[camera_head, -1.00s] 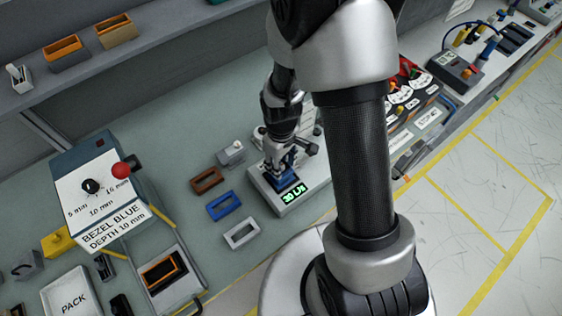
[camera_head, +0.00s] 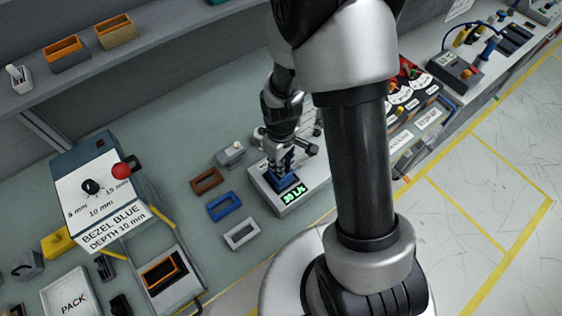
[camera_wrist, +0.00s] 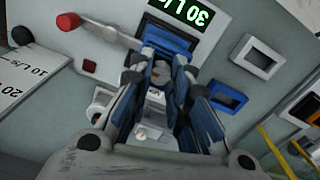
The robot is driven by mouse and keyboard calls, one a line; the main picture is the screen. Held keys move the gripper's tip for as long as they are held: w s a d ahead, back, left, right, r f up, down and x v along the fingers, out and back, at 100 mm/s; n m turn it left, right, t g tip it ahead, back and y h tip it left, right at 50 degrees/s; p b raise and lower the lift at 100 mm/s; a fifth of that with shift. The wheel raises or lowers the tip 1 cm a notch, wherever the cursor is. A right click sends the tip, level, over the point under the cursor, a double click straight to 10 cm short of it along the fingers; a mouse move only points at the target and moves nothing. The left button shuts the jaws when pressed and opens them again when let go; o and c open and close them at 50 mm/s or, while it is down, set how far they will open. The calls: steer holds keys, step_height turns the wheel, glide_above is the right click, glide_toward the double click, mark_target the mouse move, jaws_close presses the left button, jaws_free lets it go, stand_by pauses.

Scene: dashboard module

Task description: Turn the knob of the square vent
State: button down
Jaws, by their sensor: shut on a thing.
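The square vent is a blue louvred insert (camera_wrist: 176,42) in the light grey fixture next to a green display, seen in the wrist view. The display (camera_head: 294,193) reads 30 L/s in the head view. My gripper (camera_wrist: 160,78) has its blue fingers shut on a small pale knob (camera_wrist: 160,68) at the vent's face. Fingers hide most of the knob, so its angle is unclear. In the head view my gripper (camera_head: 283,168) points down onto the fixture (camera_head: 312,188), and my wrist covers part of it.
Brown, blue and light grey bezels (camera_head: 224,206) lie left of the fixture. A lever with a red ball (camera_wrist: 68,21) shows in the wrist view. A red-and-black gauge panel (camera_head: 410,95) is at the right.

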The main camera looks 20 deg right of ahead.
steer(key=shift+m, duration=0.4)
steer(key=shift+m+b, duration=0.6)
steer(key=shift+m, duration=1.7)
steer(key=c, duration=1.5)
jaws_free()
steer(key=shift+o, duration=0.2)
step_height(320, 180, up, 12)
